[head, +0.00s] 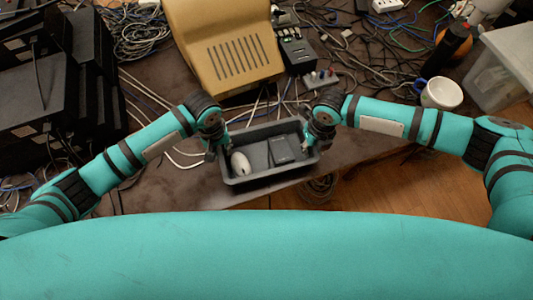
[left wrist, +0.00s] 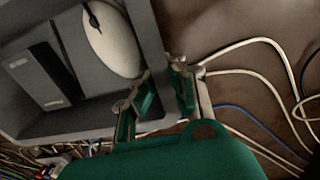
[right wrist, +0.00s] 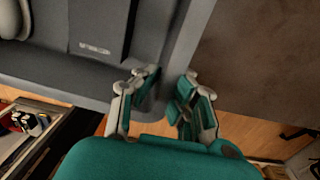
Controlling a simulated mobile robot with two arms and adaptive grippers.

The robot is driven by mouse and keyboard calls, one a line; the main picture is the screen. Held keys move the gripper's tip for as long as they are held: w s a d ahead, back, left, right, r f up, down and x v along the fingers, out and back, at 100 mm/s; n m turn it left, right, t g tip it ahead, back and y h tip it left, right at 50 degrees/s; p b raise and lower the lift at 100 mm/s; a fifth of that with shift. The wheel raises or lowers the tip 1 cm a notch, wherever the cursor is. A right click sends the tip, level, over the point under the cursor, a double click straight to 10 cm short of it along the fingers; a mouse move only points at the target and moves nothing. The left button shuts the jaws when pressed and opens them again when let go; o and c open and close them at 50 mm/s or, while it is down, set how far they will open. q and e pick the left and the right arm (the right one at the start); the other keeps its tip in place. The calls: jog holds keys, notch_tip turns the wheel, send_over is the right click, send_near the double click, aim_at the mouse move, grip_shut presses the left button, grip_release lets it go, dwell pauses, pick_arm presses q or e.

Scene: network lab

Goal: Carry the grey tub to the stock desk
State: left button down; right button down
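The grey tub (head: 243,180) is an open rectangular box near the table's front edge. It holds a white computer mouse (head: 240,163) and a dark flat box (head: 283,150). My left gripper (head: 213,148) is at the tub's left wall; in the left wrist view its fingers (left wrist: 161,88) straddle that wall closely, beside the mouse. My right gripper (head: 314,140) is at the right wall; in the right wrist view its fingers (right wrist: 168,84) are on either side of it. Both look shut on the wall. I cannot tell whether the tub's bottom touches the table.
A beige monitor (head: 225,45) and a dark device (head: 297,50) stand behind the tub. Black equipment (head: 40,110) is stacked at left. Cables cover much of the table (head: 160,180). A white mug (head: 440,94) and a clear bin (head: 500,70) are at right. Wooden floor (head: 400,190) shows in front.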

pick_arm(q)
jog(key=shift+r, duration=0.2)
pick_arm(e)
jog(key=shift+r, duration=0.2)
